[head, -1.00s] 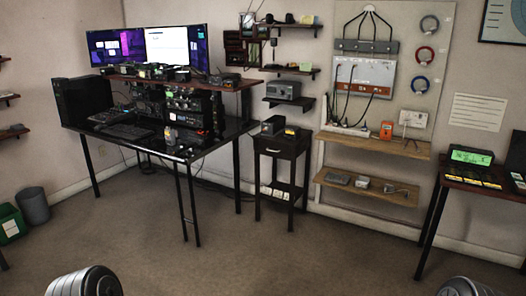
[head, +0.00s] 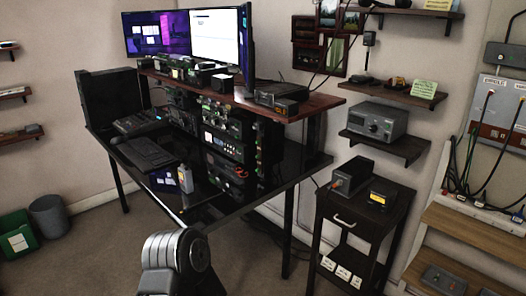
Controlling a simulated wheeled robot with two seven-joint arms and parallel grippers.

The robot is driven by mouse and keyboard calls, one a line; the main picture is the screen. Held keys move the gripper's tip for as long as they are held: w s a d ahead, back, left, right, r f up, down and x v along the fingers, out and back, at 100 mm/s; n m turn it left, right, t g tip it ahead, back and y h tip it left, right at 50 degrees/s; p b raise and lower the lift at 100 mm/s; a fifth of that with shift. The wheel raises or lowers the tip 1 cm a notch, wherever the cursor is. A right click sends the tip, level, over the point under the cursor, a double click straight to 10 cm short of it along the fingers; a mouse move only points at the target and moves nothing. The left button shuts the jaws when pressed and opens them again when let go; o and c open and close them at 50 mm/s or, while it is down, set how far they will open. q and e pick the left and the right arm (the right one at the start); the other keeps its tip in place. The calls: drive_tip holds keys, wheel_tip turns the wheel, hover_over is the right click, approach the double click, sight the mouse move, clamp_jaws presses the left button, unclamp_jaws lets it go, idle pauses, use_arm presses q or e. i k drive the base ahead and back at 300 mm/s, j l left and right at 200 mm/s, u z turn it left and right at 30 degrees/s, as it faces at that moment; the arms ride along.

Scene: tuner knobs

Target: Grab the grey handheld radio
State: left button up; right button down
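A small grey handheld radio (head: 186,178) with a yellowish lower part stands upright on the black glossy desk (head: 225,205), near its front edge. Part of one of my arms, grey and ribbed, rises at the bottom centre, below and in front of the radio and apart from it in the picture. No gripper fingers show, so neither gripper is in view. Nothing covers the radio.
A keyboard (head: 145,153) lies left of the radio, and stacked radio gear (head: 228,140) stands behind it under a wooden shelf (head: 285,103). A black side table (head: 345,215) stands right of the desk. Bins (head: 48,215) stand at the left. Some floor is clear in front.

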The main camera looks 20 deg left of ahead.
sight(186, 176)
drive_tip(key=i+u, duration=0.2)
drive_tip(key=i, duration=0.3)
drive_tip(key=i+l+u, duration=0.2)
drive_tip(key=i, duration=0.25)
drive_tip(key=i+l+u, duration=0.2)
drive_tip(key=i, duration=0.25)
drive_tip(key=i+l+u, duration=0.2)
drive_tip(key=i, duration=0.25)
